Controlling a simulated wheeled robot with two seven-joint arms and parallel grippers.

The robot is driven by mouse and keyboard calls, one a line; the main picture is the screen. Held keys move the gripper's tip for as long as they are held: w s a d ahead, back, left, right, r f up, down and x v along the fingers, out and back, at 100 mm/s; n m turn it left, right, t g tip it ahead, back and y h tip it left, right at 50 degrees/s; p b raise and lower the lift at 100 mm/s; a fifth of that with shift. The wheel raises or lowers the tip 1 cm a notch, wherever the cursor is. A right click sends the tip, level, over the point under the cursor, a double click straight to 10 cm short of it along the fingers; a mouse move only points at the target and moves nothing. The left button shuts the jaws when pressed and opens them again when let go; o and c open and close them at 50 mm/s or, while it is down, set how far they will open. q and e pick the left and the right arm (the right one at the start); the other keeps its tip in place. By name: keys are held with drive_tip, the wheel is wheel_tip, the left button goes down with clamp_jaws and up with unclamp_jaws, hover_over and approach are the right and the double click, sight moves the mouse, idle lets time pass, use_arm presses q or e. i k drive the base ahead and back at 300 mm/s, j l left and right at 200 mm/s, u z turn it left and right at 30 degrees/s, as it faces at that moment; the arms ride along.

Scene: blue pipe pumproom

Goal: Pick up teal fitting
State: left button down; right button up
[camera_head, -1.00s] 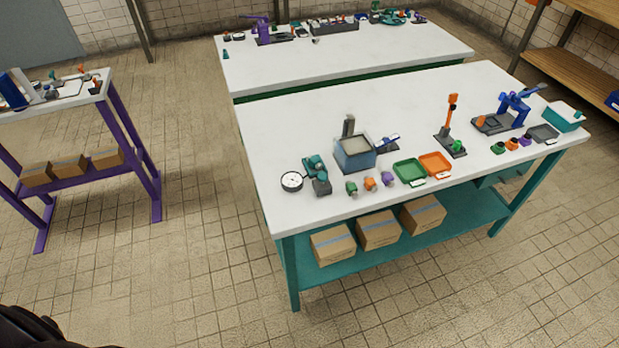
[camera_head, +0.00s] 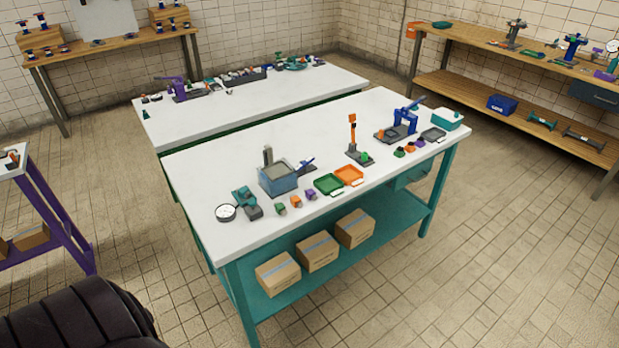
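I cannot tell for sure which piece is the teal fitting. A teal device (camera_head: 243,196) stands at the left end of the near white-topped table (camera_head: 210,165), by a round white gauge (camera_head: 226,212). A small green fitting (camera_head: 281,208) stands at the table's front edge, beside an orange fitting (camera_head: 296,201) and a purple fitting (camera_head: 310,194). A tiny teal piece (camera_head: 145,99) is at the left of the far table. Neither gripper shows in the head view. A dark ribbed part at the lower left is probably mine.
A blue-grey tank (camera_head: 279,179), a green tray (camera_head: 328,184) and an orange tray (camera_head: 349,175) stand on the near table. Boxes (camera_head: 278,273) sit on its lower shelf. A purple-legged table (camera_head: 62,231) is at the left. The tiled floor at right is open.

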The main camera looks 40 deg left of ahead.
sight(242, 192)
drive_tip(key=j+z, duration=0.25)
drive_tip(key=j, duration=0.5)
drive_tip(key=j+z, duration=0.2)
drive_tip(key=j, duration=0.55)
drive_tip(key=k+j+z, duration=0.25)
drive_tip(key=j, duration=0.45)
drive_tip(key=i, duration=0.1)
